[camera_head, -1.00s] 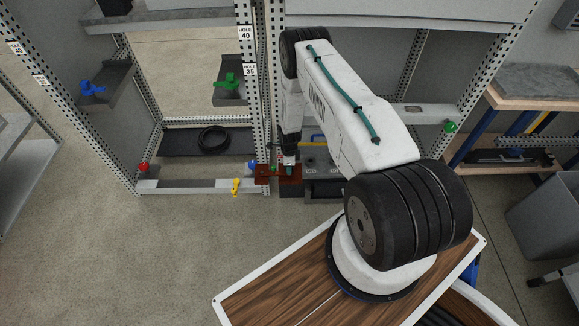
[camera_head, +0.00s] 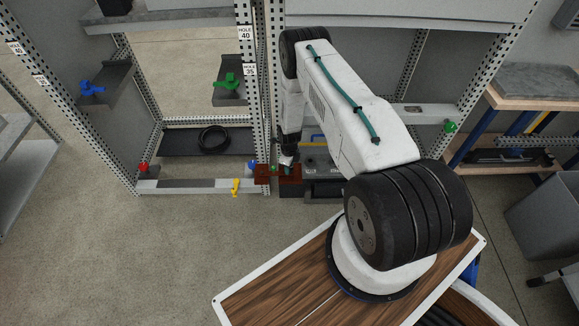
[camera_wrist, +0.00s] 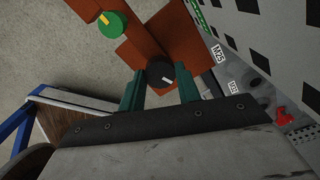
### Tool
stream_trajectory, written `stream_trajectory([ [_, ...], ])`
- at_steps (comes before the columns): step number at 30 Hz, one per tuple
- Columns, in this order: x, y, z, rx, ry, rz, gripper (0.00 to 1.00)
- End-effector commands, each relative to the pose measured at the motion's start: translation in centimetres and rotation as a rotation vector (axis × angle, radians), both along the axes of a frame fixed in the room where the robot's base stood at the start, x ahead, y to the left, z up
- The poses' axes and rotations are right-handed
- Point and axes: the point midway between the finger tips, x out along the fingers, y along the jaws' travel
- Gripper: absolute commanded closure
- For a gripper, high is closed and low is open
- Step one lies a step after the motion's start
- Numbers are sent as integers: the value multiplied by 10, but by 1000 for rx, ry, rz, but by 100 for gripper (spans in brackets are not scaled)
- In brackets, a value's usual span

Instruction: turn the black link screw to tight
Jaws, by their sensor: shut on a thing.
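The black link screw (camera_wrist: 160,74) is a round black knob with a white line on its face, on a red-brown block (camera_wrist: 160,28). In the wrist view my gripper (camera_wrist: 160,84) has its two teal fingers on either side of the knob, shut on it. The white line runs slantwise toward the lower right. In the head view my gripper (camera_head: 287,162) is down at the red-brown block (camera_head: 265,174); the black screw is too small or hidden there to make out.
A green knob (camera_wrist: 111,24) with a yellow line sits on the same block, up and left of the screw. A perforated metal post (camera_wrist: 262,30) and a red part (camera_wrist: 283,117) are close on the right. A yellow handle (camera_head: 236,186) is on the cabinet's front rail.

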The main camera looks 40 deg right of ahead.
Motion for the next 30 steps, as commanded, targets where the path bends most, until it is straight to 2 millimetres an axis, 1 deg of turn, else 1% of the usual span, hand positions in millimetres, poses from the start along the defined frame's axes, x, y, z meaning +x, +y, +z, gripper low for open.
stream_trajectory([
  [5, -2, -1, 0, 1, 3, 0, 90],
  [6, -1, -1, 0, 1, 3, 0, 59],
  [7, -1, -1, 0, 1, 3, 0, 50],
  [8, -1, 0, 0, 1, 3, 0, 45],
  [16, 0, 1, 0, 1, 1, 2, 45],
  [19, 1, 0, 7, 0, 0, 2, 45],
  [22, 1, 0, 22, 0, -1, 2, 45],
  [27, 0, 0, 52, 0, 0, 1, 45],
  [30, 0, -1, 66, 0, 0, 1, 45],
])
